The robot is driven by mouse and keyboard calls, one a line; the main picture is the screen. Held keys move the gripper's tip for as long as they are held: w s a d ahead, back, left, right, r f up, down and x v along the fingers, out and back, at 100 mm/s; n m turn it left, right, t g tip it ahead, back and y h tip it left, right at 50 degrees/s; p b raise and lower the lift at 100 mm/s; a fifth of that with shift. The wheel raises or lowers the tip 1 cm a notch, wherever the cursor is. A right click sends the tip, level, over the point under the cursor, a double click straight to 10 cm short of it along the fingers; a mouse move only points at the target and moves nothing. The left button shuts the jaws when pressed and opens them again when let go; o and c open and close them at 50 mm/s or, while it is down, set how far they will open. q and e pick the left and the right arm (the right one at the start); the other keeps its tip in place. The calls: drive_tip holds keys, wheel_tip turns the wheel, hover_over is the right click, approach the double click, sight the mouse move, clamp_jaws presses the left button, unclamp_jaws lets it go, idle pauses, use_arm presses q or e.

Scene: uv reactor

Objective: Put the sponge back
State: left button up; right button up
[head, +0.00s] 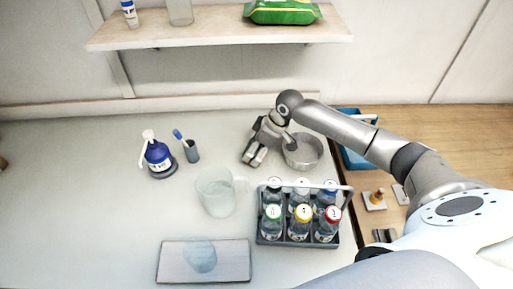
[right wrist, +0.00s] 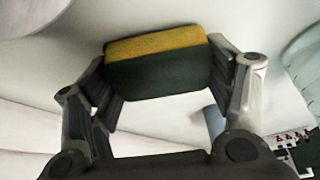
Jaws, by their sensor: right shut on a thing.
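The sponge (right wrist: 158,68) is a block with a yellow layer and a dark green layer. In the right wrist view it sits between the two fingers of my right gripper (right wrist: 165,82), which is shut on it. In the head view my right gripper (head: 253,155) points down over the white counter, just left of the metal bowl (head: 312,153). The sponge cannot be made out there; the gripper hides it. My left gripper is not in view.
A rack of capped bottles (head: 265,234), a glass beaker (head: 215,195), a blue bottle (head: 157,157) and a brush holder (head: 192,152) stand on the counter. A rectangular board (head: 228,268) lies in front. A blue tray (head: 352,158) is right of the bowl. A shelf (head: 210,28) hangs above.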

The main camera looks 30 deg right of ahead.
drive_tip(key=shift+f, duration=0.35)
drive_tip(key=o, duration=1.1)
drive_tip(key=shift+c, duration=0.2)
drive_tip(key=b+v, duration=0.2)
drive_tip(key=v, duration=1)
drive_tip(key=shift+r, duration=0.1)
